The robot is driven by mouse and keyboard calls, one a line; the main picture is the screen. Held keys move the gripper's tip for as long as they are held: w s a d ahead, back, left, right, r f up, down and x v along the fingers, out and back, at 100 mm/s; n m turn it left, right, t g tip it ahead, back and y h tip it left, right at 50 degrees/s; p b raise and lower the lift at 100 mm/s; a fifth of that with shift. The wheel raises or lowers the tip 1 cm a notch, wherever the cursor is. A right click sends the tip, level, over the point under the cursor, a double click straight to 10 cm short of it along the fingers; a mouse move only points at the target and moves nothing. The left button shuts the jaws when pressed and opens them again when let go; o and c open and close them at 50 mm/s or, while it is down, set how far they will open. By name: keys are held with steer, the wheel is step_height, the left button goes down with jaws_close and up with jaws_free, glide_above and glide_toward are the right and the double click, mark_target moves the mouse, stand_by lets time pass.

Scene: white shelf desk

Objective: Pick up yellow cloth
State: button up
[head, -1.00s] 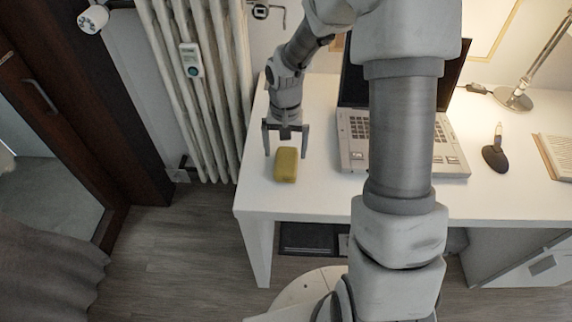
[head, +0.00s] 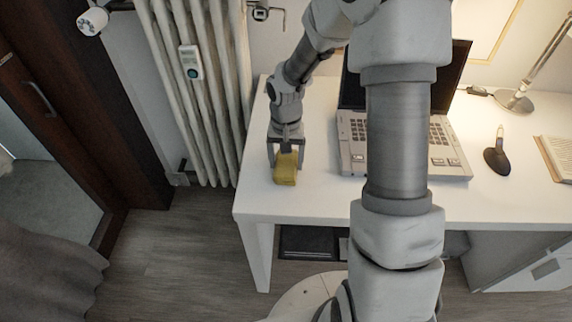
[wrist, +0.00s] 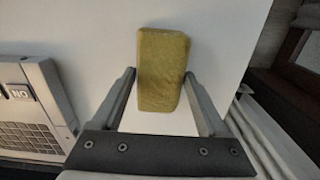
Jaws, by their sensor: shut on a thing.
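The yellow cloth (head: 286,176) looks like a small folded block at the left end of the white desk. My gripper (head: 286,161) is over its far part, with one finger on each side, shut on it. In the wrist view the cloth (wrist: 163,50) lies between the two fingers of my gripper (wrist: 160,78) and extends beyond their tips. The cloth appears to be at desk level; I cannot tell any gap below it. Its far end is partly hidden by the gripper in the head view.
An open laptop (head: 354,150) stands right of the cloth, partly behind my arm. A radiator (head: 205,110) is left of the desk (head: 262,205). A dark pen holder (head: 496,160), a lamp (head: 516,101) and a book (head: 556,155) are farther right. The desk's front-left surface is clear.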

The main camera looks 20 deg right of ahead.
mark_target(286, 162)
steer(key=shift+r, duration=0.15)
step_height(286, 162, up, 4)
steer(key=shift+r+p, duration=0.25)
steer(key=shift+p, duration=0.6)
steer(key=s+d+r+p, duration=0.1)
steer(key=s+d+r, duration=0.1)
steer(key=d, duration=0.3)
steer(key=s+d+r+p, duration=0.1)
steer(key=s+d+r, duration=0.2)
steer(key=d+r, duration=0.1)
steer(key=shift+d, duration=0.8)
steer(key=shift+r, duration=0.1)
